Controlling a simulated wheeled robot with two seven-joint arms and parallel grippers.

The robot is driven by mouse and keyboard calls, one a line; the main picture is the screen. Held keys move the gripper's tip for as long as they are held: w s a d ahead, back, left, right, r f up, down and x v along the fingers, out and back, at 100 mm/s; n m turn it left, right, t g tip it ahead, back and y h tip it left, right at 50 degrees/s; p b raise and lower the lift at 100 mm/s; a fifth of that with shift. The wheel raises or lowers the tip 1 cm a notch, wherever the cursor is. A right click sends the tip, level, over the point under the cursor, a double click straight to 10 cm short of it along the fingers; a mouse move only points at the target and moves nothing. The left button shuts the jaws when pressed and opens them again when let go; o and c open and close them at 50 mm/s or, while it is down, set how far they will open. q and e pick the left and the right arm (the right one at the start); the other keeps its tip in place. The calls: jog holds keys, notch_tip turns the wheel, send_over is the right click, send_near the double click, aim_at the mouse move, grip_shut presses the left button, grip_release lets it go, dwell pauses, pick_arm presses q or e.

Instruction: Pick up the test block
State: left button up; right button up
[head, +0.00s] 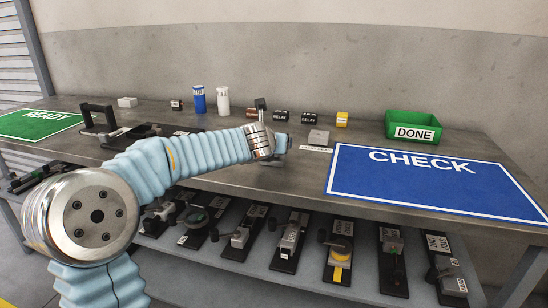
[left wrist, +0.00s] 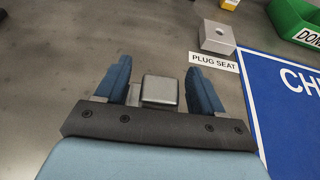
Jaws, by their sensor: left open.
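A grey metal block, which I take to be the test block (left wrist: 160,90), stands between the two blue fingers of my left gripper (left wrist: 160,72) in the left wrist view. A narrow gap shows on each side of it, so the fingers are open around it and not closed on it. In the head view my left gripper (head: 281,144) is low over the bench, left of the check mat. A dark-topped upright piece (head: 260,104) shows just behind my wrist; I cannot tell if it is part of the block. My arm hides much there. My right gripper is not in view.
A grey plug seat (head: 318,138) with a hole is right of the gripper, beside the blue check mat (head: 420,193). The green done bin (head: 412,122), relays (head: 309,118) and bottles (head: 222,100) stand behind. Labelled fixtures fill the lower shelf (head: 240,195).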

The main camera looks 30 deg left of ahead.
pick_arm(q)
jog(key=shift+w+a+f, duration=0.15)
jog(key=shift+w, duration=0.2)
jog(key=shift+c, duration=0.5)
grip_shut()
jog(key=shift+r, duration=0.2)
